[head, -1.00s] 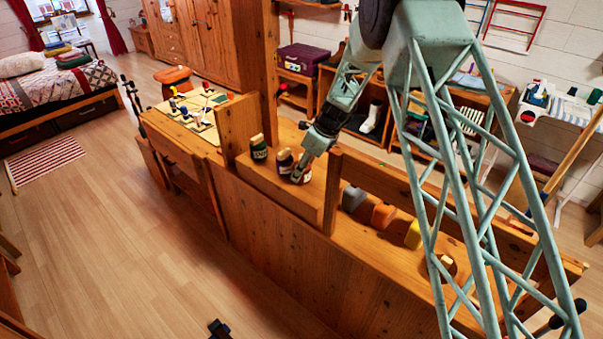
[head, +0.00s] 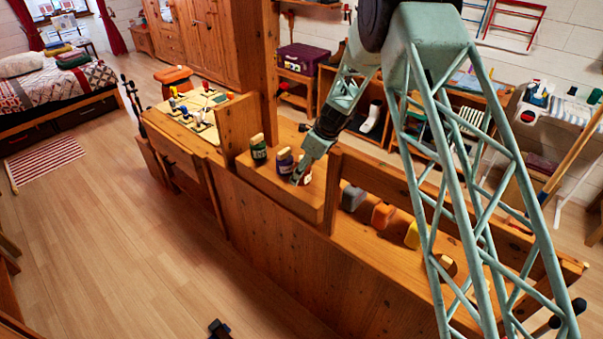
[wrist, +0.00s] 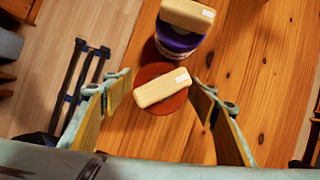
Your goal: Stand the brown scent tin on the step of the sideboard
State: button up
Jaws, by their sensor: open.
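A reddish-brown tin with a pale wooden top (wrist: 162,88) stands between the fingers of my gripper (wrist: 161,96) in the wrist view. The fingers are spread, with a gap visible on both sides of it. In the head view this tin (head: 307,173) is mostly hidden by my gripper (head: 297,180) on the raised step (head: 285,190) of the wooden sideboard (head: 290,250). A purple tin (head: 284,160) stands close beside it and also shows in the wrist view (wrist: 178,38). A green tin (head: 258,152) stands further left on the step.
Another wooden-topped item (head: 447,265) is partly hidden behind my arm. An upright post (head: 332,192) rises right of the step. Bare wood lies right of the tins in the wrist view.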

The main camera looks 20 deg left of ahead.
jog(key=shift+r, duration=0.1)
jog(key=v, duration=1.2)
jog(key=shift+a+r, duration=0.1)
dwell(0.8)
